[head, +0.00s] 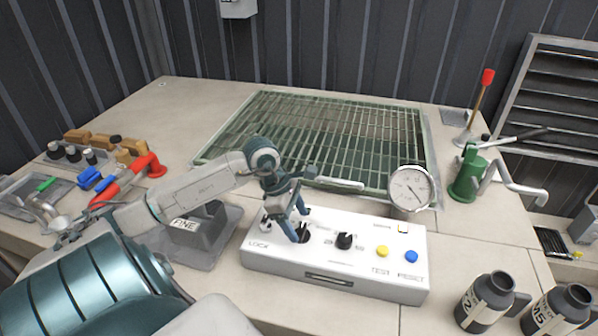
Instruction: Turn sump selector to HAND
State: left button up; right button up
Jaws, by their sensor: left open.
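A white control box (330,268) sits on the bench in front of the grate. It carries a black rotary knob (344,241) near its middle and another dark knob (304,234) to the left of that. The small labels by the knobs are too blurred to read, so I cannot tell which one is the sump selector. My left gripper (299,224) is open, pointing down at the left dark knob and partly covering it. I cannot tell whether the fingers touch that knob. My right gripper is not in view.
A yellow button (383,251) and a blue button (411,257) are on the box's right side. A round gauge (410,187) stands behind it. A green hand pump (467,176) and dark bottles (486,301) are to the right. A grey bin (203,232) stands left of the box.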

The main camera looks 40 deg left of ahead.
pick_arm(q)
jog(key=shift+x, duration=1.05)
jog(key=c, duration=1)
